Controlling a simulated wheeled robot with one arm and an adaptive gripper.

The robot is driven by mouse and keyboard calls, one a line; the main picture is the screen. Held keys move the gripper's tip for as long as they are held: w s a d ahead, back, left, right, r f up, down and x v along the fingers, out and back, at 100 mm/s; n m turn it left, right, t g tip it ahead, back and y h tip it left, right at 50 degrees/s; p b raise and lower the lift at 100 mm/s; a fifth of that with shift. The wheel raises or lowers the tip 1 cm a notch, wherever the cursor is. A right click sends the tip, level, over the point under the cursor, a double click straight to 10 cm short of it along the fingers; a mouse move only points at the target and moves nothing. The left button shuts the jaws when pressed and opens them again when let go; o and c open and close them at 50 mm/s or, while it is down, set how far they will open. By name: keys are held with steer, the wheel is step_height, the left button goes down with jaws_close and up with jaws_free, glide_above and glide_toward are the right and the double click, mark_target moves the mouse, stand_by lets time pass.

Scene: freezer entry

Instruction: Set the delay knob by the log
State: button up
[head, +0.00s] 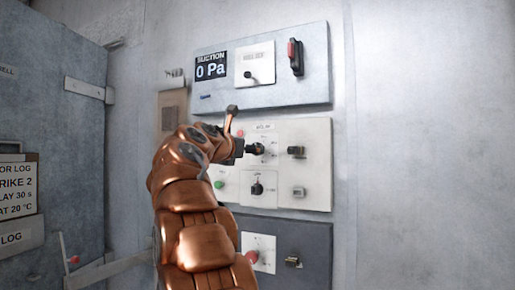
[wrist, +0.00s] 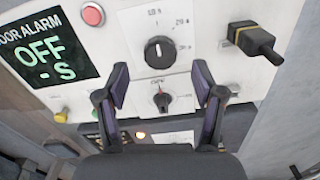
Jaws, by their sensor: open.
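The door log (head: 17,188) hangs at the far left in the head view, cut by the picture edge. Its readable lines include "LAY 30 s" and "AT 20 °C". The delay knob (wrist: 160,52) is round and black on a white plate with marks around it, in the wrist view. A pale line shows on its face, pointing roughly up. The door alarm display (wrist: 45,47) reads "OFF" and "- S". My gripper (wrist: 161,84) is open and empty in front of the panel. The delay knob appears ahead of its fingers, apart from them.
A second black knob (wrist: 161,101) sits below, seen between the fingers. A suction panel (head: 285,95) reading 0 Pa is above.

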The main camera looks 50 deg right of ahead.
steer(key=shift+w+d+p, duration=0.2)
steer(key=shift+d+p, duration=0.1)
steer(key=shift+d, duration=0.75)
steer(key=shift+w+d+p, duration=0.15)
steer(key=shift+d+p, duration=0.2)
steer(key=shift+d, duration=0.65)
steer(key=shift+w+d+p, duration=0.2)
steer(key=shift+d+p, duration=0.1)
steer(key=shift+d, duration=0.75)
steer(key=shift+c, duration=0.4)
steer(key=c, duration=1.1)
